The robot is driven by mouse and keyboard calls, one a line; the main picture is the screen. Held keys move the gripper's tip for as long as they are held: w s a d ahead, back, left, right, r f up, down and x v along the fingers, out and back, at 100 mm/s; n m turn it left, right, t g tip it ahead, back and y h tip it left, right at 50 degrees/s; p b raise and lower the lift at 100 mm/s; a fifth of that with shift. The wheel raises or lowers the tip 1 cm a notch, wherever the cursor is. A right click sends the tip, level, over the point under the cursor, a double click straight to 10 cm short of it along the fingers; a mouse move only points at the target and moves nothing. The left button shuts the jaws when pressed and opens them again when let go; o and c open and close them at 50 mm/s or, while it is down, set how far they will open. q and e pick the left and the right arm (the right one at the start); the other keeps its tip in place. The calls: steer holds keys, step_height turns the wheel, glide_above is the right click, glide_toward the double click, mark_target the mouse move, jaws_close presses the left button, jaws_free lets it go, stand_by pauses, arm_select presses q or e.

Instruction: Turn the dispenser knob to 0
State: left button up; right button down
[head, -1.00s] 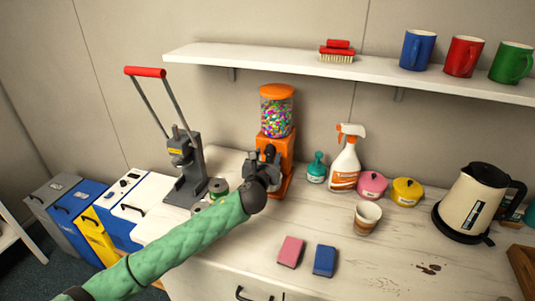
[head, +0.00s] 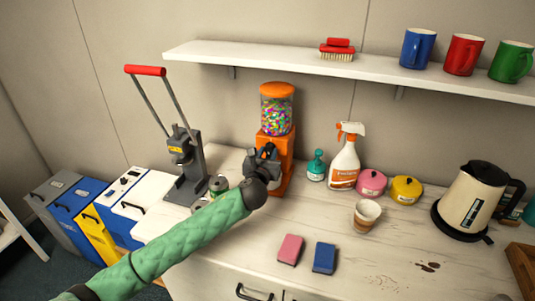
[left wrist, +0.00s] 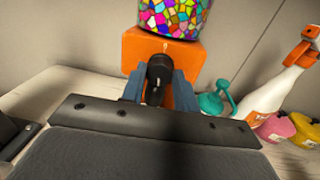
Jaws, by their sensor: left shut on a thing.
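The orange dispenser (head: 287,146) stands on the counter against the wall, with a clear jar of many-coloured candies on top. It also shows in the left wrist view (left wrist: 130,48). Its black knob (left wrist: 159,72) is on the front face, and a pale line shows on it. A small white mark sits on the orange face just above the knob. My left gripper (head: 266,156) is at the dispenser's front, its two fingers (left wrist: 158,88) closed on both sides of the knob. The gripper hides the knob in the head view. My right gripper is not in view.
A grey press with a red handle (head: 145,71) and small cans stand left of the dispenser. A teal bottle (head: 316,168), a spray bottle (head: 344,163), a paper cup (head: 366,214) and two sponges (head: 291,249) are to the right. A shelf (head: 300,66) runs above.

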arm_select(q)
steer(key=n, duration=0.1)
steer(key=n+p, duration=0.1)
steer(key=shift+r+n, duration=0.2)
steer(key=shift+n, duration=0.1)
steer(key=shift+n+p, duration=0.3)
steer(key=shift+n, duration=0.9)
steer(key=shift+w+a+n+g, duration=0.1)
steer(key=shift+n+g, duration=0.3)
steer(key=shift+n, duration=0.2)
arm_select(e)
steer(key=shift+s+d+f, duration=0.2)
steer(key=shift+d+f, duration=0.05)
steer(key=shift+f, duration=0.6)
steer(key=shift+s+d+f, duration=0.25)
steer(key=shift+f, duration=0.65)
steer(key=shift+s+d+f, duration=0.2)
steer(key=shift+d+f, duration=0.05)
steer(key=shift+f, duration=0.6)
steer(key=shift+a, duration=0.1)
arm_select(q)
steer(key=o, duration=0.9)
steer(key=shift+o, duration=0.4)
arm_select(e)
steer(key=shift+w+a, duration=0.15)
arm_select(q)
steer(key=shift+f, duration=0.1)
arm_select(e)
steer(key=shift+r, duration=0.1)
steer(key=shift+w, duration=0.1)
